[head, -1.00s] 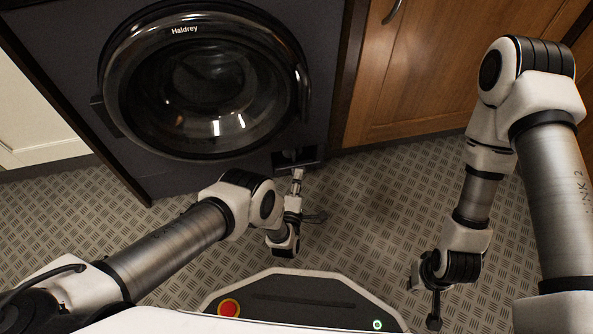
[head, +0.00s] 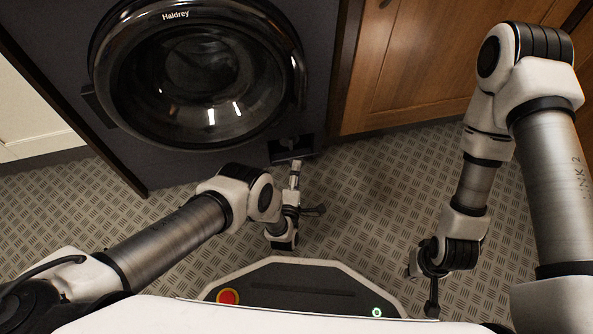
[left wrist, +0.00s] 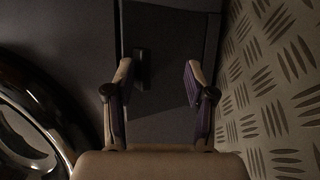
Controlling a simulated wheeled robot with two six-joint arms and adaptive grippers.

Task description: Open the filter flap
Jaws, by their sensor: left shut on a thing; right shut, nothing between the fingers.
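The black washing machine (head: 130,165) stands ahead with its round door (head: 200,85) shut. The filter flap (head: 280,158) is low at its right corner and stands out from the front, below a dark recess (head: 290,142). My left gripper (head: 296,166) is at the flap and shut on it. In the left wrist view, the left gripper (left wrist: 158,72) has its fingers on either side of a dark panel, and a small dark block shows by the left finger. The exact contact is too dark to see. My right gripper (head: 432,309) is shut and empty above the floor.
A wooden cabinet (head: 425,70) stands right of the machine, and a pale cabinet (head: 30,105) stands left. The patterned metal floor (head: 370,205) is clear between my arms and in front of the machine.

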